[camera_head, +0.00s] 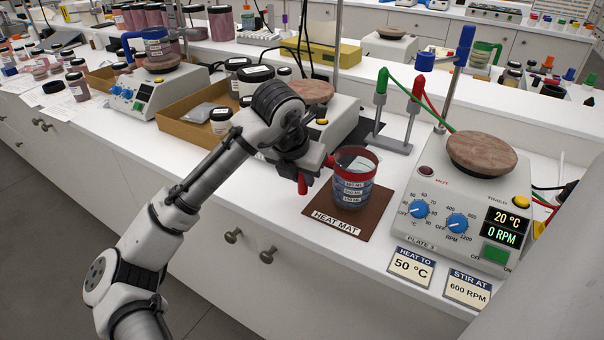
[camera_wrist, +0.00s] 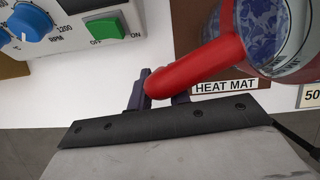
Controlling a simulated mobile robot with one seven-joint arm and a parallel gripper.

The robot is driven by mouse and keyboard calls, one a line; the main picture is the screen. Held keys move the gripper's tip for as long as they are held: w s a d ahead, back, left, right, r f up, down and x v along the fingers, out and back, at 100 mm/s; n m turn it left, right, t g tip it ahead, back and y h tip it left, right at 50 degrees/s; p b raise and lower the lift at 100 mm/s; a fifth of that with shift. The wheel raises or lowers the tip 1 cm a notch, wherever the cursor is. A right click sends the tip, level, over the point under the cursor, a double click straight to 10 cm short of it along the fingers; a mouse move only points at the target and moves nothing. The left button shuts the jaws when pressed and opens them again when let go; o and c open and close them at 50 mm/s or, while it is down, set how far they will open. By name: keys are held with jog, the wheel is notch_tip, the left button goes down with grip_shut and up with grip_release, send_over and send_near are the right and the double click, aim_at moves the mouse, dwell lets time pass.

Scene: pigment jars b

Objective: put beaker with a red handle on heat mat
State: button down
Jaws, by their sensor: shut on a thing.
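The beaker with a red handle (camera_head: 353,185) has a red rim band and blue markings. It looks upright over the brown heat mat (camera_head: 376,226); I cannot tell whether its base touches the mat. My gripper (camera_head: 310,166) is at the beaker's left side in the head view. In the wrist view, my gripper (camera_wrist: 164,88) is shut on the red handle (camera_wrist: 200,68), and part of the beaker (camera_wrist: 272,35) shows at the upper right. The heat mat's label (camera_wrist: 225,86) shows below it.
A hotplate (camera_head: 470,210) with a round top stands right of the mat, with two signs (camera_head: 411,267) before it. A stand with green and red clips (camera_head: 388,135) is behind the beaker. Another hotplate (camera_head: 345,115) and a cardboard tray (camera_head: 178,115) stand behind my arm.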

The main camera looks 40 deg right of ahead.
jog(key=shift+f+b, duration=0.35)
jog(key=shift+f, duration=0.25)
jog(key=c, duration=1.2)
grip_release()
jog(key=shift+c, duration=0.2)
